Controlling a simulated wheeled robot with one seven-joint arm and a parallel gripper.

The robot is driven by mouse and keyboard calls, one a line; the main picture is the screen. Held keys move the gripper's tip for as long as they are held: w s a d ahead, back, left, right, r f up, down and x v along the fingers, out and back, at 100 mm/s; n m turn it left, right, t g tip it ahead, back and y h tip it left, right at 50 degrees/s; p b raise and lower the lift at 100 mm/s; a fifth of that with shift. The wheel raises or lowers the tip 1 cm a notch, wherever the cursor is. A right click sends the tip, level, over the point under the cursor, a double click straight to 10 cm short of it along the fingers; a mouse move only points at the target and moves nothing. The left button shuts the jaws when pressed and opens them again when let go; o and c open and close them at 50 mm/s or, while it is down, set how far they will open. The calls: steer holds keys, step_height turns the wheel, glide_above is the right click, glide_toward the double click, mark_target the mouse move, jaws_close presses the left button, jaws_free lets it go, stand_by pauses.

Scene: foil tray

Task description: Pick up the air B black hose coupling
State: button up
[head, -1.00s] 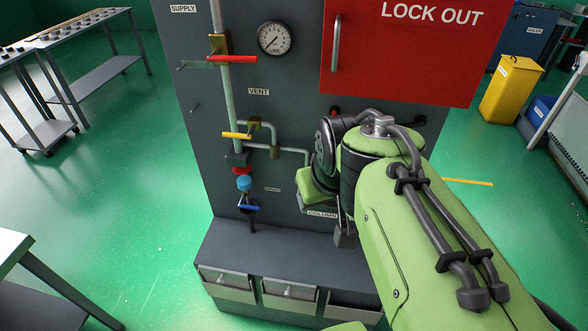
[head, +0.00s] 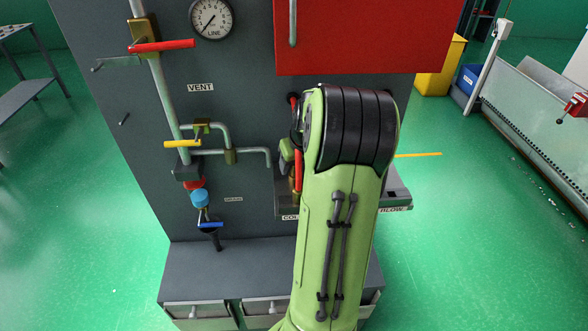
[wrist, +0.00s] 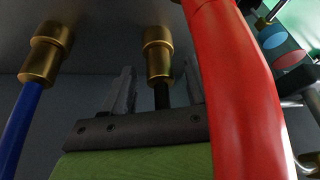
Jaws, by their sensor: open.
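In the wrist view, a brass coupling with a black hose (wrist: 157,52) hangs upright between my gripper's fingers. My gripper (wrist: 160,68) is open, one finger on each side of the coupling. A second brass coupling with a blue hose (wrist: 45,52) hangs to the left, outside the fingers.
A large red bar (wrist: 240,90) crosses the right of the wrist view close to the camera, overlapping the right finger's side. The grey panel (head: 130,100) carries a gauge (head: 211,18), a yellow lever (head: 182,143) and pipes. A red box (head: 365,40) stands above my arm.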

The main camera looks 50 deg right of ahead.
steer(key=shift+r, duration=0.1)
steer(key=shift+c, duration=0.3)
jaws_close()
steer(key=shift+r, duration=0.55)
step_height(320, 180, up, 3)
steer(key=shift+f+p, duration=0.1)
steer(key=shift+p, duration=0.45)
steer(key=w+a, duration=0.3)
steer(key=a, duration=0.5)
steer(key=w+a, duration=0.3)
steer(key=a, duration=0.6)
step_height(320, 180, up, 5)
steer(key=p, duration=0.3)
steer(key=shift+f, duration=0.2)
